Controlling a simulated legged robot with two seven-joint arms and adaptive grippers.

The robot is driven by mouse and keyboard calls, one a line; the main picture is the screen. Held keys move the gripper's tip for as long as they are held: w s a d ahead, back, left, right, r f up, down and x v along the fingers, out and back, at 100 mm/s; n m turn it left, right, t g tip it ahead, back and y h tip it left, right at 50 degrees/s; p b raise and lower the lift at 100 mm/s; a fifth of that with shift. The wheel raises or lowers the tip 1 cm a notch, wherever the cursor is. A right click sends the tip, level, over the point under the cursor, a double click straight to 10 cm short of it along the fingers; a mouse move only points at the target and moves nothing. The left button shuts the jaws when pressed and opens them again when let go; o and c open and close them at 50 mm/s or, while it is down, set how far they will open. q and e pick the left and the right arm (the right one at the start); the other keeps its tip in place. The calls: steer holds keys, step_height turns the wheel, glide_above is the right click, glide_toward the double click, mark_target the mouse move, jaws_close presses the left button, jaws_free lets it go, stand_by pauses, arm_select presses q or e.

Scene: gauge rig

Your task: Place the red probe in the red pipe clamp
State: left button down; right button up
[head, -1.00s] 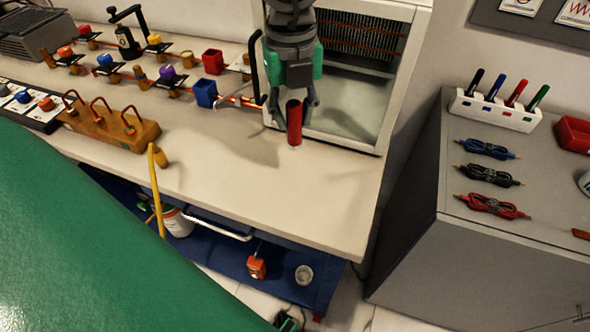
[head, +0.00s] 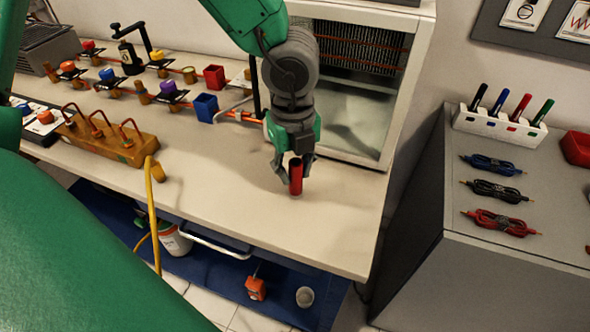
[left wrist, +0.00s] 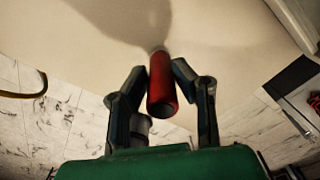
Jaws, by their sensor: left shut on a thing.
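The red probe (head: 296,177) is an upright red cylinder held between the fingers of my left gripper (head: 294,186), over the right end of the pale bench. In the left wrist view, the probe (left wrist: 162,88) lies between the two fingers of the left gripper (left wrist: 158,76). I cannot tell whether its lower end touches the bench. A red square open-topped block (head: 214,77) stands by the back pipe, left of the gripper; it may be the red pipe clamp. My right gripper is not in view.
A blue square block (head: 205,107) stands by the front pipe. A wooden block with copper loops (head: 108,137) and a yellow hose (head: 152,205) lie left. An open white cabinet (head: 390,110) stands behind the gripper. The bench between hose and gripper is clear.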

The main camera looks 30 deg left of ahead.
arm_select(q)
steer(key=c, duration=1.3)
jaws_free()
